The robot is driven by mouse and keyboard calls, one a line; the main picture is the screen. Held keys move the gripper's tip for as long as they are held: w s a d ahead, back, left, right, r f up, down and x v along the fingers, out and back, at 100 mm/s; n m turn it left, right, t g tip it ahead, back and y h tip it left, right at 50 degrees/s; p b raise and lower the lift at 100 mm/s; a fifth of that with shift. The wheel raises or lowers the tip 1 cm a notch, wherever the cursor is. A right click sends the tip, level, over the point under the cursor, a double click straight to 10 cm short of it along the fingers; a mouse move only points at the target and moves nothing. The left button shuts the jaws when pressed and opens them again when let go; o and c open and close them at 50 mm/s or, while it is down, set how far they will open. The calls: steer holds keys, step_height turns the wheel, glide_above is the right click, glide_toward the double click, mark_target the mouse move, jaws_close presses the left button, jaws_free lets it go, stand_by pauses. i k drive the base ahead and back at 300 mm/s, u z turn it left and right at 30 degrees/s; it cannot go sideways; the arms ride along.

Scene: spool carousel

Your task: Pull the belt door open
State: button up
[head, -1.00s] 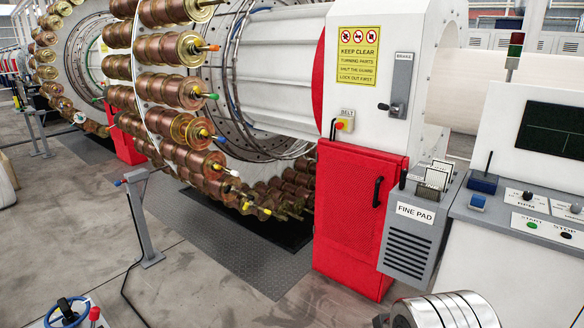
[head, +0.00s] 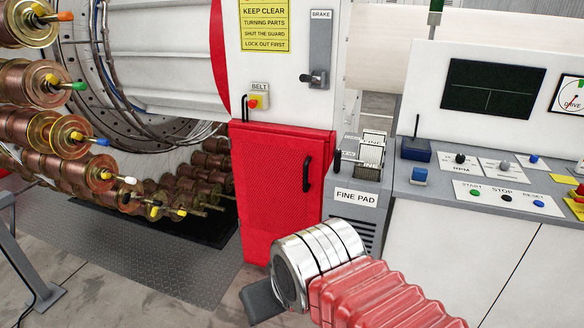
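The belt door (head: 272,185) is a red mesh panel low on the white machine housing, in the middle of the head view. It looks shut. Its black upright handle (head: 308,173) is near the door's right edge. My arm, with silver rings and a red ribbed sleeve, reaches in from the bottom right, in front of the door's lower right corner. A dark grey piece (head: 262,301) shows at the arm's left end, apart from the handle in the picture. I cannot make out two fingertips, so the gripper's opening does not show.
A grey FINE PAD box (head: 356,197) stands right of the door, close to the handle. A control desk (head: 450,178) is further right. Copper spools (head: 185,175) ring the carousel at left. A belt button (head: 256,102) and brake lever (head: 314,77) are above the door. Grey floor plate lies at lower left.

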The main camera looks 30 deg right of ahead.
mark_target(279, 177)
steer(key=u, duration=0.05)
steer(key=i, duration=1.75)
